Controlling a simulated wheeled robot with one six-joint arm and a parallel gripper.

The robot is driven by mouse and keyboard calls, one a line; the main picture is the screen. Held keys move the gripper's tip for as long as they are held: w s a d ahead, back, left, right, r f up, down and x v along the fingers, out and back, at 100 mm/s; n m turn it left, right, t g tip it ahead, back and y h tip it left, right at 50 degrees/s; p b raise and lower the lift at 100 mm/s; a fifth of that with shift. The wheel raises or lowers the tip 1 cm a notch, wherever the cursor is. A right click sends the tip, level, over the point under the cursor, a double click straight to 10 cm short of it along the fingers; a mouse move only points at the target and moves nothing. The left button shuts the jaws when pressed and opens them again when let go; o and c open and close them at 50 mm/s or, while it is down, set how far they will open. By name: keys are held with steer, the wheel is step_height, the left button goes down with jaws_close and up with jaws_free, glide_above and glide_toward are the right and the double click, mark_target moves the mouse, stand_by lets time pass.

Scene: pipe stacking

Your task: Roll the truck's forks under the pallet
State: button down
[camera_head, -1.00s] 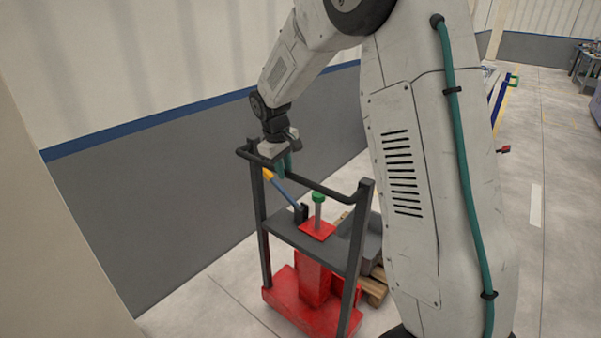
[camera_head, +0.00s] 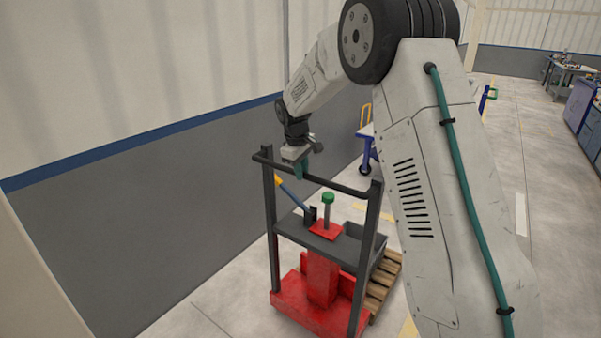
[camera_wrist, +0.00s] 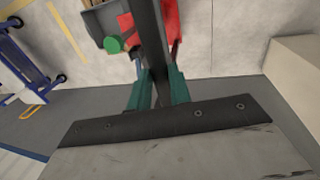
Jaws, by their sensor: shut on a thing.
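The truck (camera_head: 318,286) has a red base and mast, a dark upright frame and a dark handle bar (camera_head: 335,184) across its top. My gripper (camera_head: 300,168) is shut on the handle bar near its left end. In the wrist view the green fingers (camera_wrist: 158,92) lie on both sides of the dark bar (camera_wrist: 150,45). The wooden pallet (camera_head: 383,284) lies on the floor just beyond the truck, partly hidden by the frame and my arm. The forks are hidden, so I cannot tell how they lie against the pallet.
A grey wall (camera_head: 150,220) with a blue stripe runs along the left. A blue cart (camera_head: 367,140) with a yellow handle stands further back, and it also shows in the wrist view (camera_wrist: 22,70). A workbench (camera_head: 570,70) stands far right. The floor between is open.

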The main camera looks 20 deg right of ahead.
steer(key=c, duration=1.3)
jaws_free()
steer(key=shift+s+a, duration=0.1)
steer(key=shift+a, duration=0.15)
steer(key=v, duration=0.7)
steer(key=shift+r, duration=0.4)
steer(key=shift+a, duration=0.1)
